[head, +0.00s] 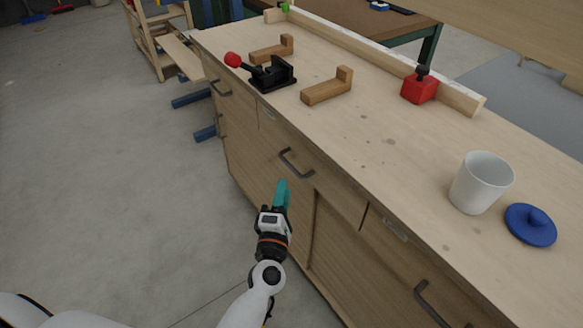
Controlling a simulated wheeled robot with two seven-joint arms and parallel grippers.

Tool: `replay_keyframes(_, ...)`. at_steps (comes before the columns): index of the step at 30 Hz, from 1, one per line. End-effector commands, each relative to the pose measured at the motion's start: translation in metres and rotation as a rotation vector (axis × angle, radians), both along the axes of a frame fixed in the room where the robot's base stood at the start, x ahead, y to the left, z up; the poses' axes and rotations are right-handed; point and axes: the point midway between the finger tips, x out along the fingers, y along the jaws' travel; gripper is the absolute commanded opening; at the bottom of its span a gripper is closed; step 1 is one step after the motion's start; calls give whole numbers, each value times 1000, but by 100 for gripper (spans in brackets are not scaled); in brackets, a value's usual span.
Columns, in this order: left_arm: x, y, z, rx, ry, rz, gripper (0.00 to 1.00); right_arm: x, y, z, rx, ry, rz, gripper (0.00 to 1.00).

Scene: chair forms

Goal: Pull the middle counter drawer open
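The middle counter drawer (332,180) is in the counter front in the head view, between the left and right drawers. Its front looks flush with the counter. It has a dark bar handle (296,163). My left gripper (283,191), with teal fingertips, is just below the handle in the picture and looks apart from it. The fingers overlap in this view, so I cannot tell how far apart they are. My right gripper is not in view.
On the counter top (370,140) are a black clamp (270,75), wooden blocks (327,88), a red block (419,88), a white cup (481,182) and a blue lid (531,224). A right drawer handle (430,304) sticks out.

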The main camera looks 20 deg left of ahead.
Motion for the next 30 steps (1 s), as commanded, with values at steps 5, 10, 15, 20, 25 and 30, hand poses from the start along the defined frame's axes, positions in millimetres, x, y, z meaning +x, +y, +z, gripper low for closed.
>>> replay_keyframes(5, 38, 4, 6, 2, -2, 0, 32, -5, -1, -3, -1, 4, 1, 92)
replay_keyframes(10, 67, 8, 9, 3, 0, -2, 32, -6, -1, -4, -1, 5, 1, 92)
replay_keyframes(15, 83, 11, 11, 3, 1, -1, 32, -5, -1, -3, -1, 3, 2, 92)
replay_keyframes(20, 87, 11, 12, 4, 1, -1, 32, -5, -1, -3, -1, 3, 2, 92)
replay_keyframes(25, 87, 11, 11, 4, 2, -2, 32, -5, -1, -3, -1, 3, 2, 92)
replay_keyframes(30, 87, 11, 11, 4, 2, -2, 10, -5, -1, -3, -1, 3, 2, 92)
